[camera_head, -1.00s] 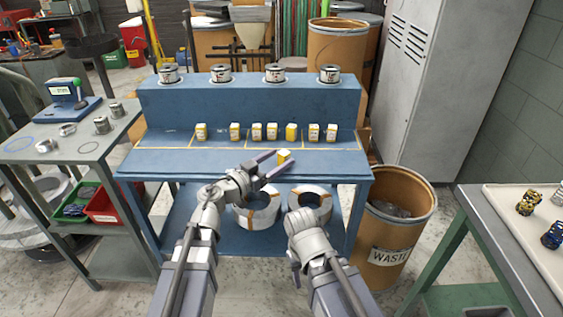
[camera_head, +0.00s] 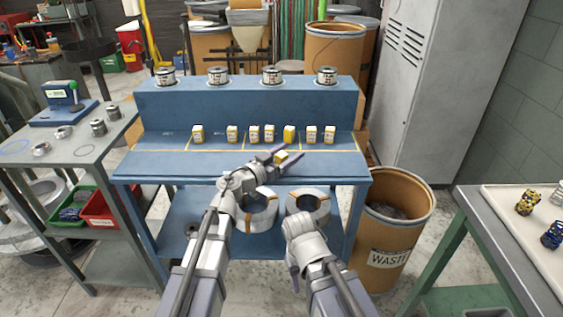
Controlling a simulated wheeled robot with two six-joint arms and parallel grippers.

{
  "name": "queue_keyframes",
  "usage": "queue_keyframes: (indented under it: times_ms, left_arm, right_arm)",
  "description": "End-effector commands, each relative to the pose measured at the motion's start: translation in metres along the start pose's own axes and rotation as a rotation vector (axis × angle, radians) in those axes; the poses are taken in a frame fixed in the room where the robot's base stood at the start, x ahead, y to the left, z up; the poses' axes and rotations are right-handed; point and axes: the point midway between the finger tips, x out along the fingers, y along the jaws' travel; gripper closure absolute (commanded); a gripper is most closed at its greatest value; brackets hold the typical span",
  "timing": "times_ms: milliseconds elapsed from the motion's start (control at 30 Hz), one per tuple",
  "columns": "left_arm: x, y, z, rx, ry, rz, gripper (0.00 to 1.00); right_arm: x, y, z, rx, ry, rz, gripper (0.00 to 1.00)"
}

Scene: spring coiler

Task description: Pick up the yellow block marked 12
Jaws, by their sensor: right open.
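Several small yellow blocks with white labels stand in a row on the blue bench (camera_head: 160,165). One yellow block (camera_head: 281,157) lies apart from them on the bench's front ledge. The numbers are too small to read, so I cannot tell which is marked 12. My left gripper (camera_head: 288,154) reaches over the ledge, with its two fingers on either side of the lone block. I cannot tell whether they touch it. My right gripper (camera_head: 301,246) is low in front of the bench, open; its fingers are mostly hidden.
Metal spools (camera_head: 271,76) stand on the bench's upper shelf. Wire coils (camera_head: 308,203) lie on the lower shelf. A waste drum (camera_head: 396,225) stands at the bench's right end. A grey side table (camera_head: 62,150) is at the left, and another table (camera_head: 490,225) at the right.

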Motion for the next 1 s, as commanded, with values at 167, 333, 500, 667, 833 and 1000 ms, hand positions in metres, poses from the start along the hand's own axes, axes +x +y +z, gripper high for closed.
queue_keyframes:
  times_ms: [167, 333, 500, 667, 833, 1000]
  left_arm:
    - [-0.0002, -0.0001, 0.0000, 0.000, 0.000, 0.000, 0.53]
    - [-0.0003, -0.0002, 0.0000, 0.000, 0.000, 0.000, 0.72]
    - [-0.0003, -0.0002, 0.0000, 0.000, 0.000, 0.000, 0.92]
    - [-0.0003, -0.0002, 0.0001, 0.000, 0.000, 0.000, 1.00]
    - [-0.0003, -0.0003, 0.0000, 0.000, 0.000, 0.000, 1.00]
    - [-0.0002, 0.0003, -0.0007, 0.000, 0.000, 0.000, 1.00]
  right_arm:
    - [0.0000, 0.0000, 0.0000, 0.000, 0.000, 0.000, 0.50]
    - [0.0000, 0.0000, 0.0000, 0.000, 0.000, 0.000, 0.50]
    - [0.0000, 0.0000, 0.0000, 0.000, 0.000, 0.000, 0.50]
    - [0.0000, 0.0000, 0.0000, 0.000, 0.000, 0.000, 0.50]
    - [0.0000, 0.0000, 0.0000, 0.000, 0.000, 0.000, 0.50]
    - [-0.0007, 0.0000, 0.0000, 0.000, 0.000, 0.000, 0.50]
